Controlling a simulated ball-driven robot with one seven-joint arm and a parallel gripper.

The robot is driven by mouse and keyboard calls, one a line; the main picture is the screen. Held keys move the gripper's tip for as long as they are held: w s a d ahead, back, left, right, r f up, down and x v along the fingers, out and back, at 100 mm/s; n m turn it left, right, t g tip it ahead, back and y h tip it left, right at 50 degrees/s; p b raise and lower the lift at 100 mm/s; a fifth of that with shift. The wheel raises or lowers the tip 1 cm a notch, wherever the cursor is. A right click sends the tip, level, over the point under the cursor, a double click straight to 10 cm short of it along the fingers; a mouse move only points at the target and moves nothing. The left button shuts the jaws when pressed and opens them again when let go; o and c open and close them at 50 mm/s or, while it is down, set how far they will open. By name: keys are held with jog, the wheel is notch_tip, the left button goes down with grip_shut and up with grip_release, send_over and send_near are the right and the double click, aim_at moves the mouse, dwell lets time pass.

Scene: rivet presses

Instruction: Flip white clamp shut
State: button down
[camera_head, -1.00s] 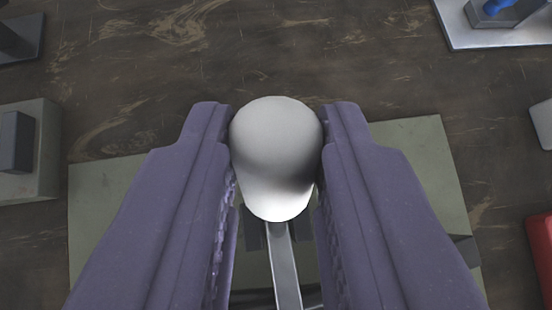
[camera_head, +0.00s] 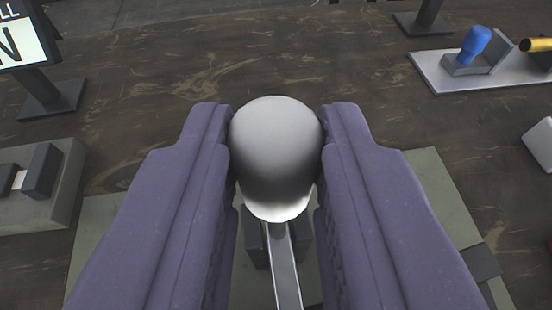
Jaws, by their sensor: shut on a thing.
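The white clamp's rounded knob (camera_head: 275,150) sits between the two purple fingers of my gripper (camera_head: 275,148), which press on it from both sides. A grey metal lever arm (camera_head: 284,268) runs from under the knob toward the bottom of the picture. The clamp stands on a grey-green base plate (camera_head: 440,205). The clamp's hinge and lower parts are mostly hidden by the knob and my fingers.
A metal plate with a blue-knobbed clamp (camera_head: 474,44) and a yellow handle (camera_head: 537,45) is at the upper right. A white block (camera_head: 540,143) is at the right edge. A grey-green fixture (camera_head: 55,195) is at left. A sign (camera_head: 20,40) stands at upper left. Brown tabletop between is clear.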

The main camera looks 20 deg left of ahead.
jog(key=shift+f, duration=0.15)
jog(key=c, duration=0.9)
grip_release()
jog(key=p+v, duration=0.2)
jog(key=v, duration=0.6)
jog(key=shift+p, duration=0.4)
